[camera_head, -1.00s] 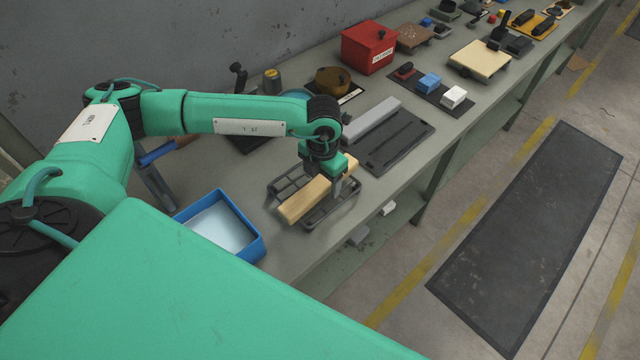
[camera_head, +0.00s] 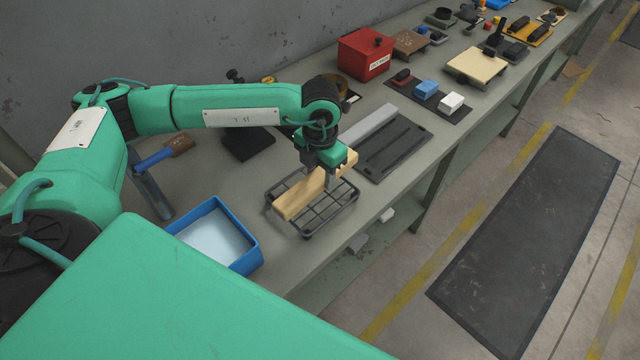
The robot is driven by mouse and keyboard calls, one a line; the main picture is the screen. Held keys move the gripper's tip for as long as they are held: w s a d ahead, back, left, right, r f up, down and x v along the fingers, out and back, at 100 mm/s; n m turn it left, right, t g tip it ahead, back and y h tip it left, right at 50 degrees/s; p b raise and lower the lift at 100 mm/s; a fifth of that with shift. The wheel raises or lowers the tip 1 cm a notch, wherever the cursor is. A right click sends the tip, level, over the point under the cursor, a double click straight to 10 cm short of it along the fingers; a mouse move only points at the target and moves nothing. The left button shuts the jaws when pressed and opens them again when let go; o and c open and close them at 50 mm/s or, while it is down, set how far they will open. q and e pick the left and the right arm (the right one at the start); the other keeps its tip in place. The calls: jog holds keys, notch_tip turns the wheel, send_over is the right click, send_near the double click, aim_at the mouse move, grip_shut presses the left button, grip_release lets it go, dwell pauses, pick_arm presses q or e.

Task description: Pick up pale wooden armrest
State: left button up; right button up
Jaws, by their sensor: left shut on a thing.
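The pale wooden armrest (camera_head: 298,200) is a light, block-like bar in the middle of the head view. My left gripper (camera_head: 327,178) is shut on it near its right end, coming down from above. The armrest is held over a dark wire rack (camera_head: 322,211) on the bench, and it looks raised above the rack's grid. The gripper hides part of the armrest's far end. My right gripper is not in view.
A blue-rimmed tray (camera_head: 252,262) stands left of the rack, near the bench's front edge. A dark slotted plate (camera_head: 398,152) lies to the right, with a red box (camera_head: 364,55) behind. A mallet (camera_head: 165,153) lies at the left.

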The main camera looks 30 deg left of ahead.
aim_at(321, 174)
pick_arm(q)
notch_tip(321, 174, up, 15)
jog(key=b, duration=0.2)
jog(key=shift+b, duration=0.3)
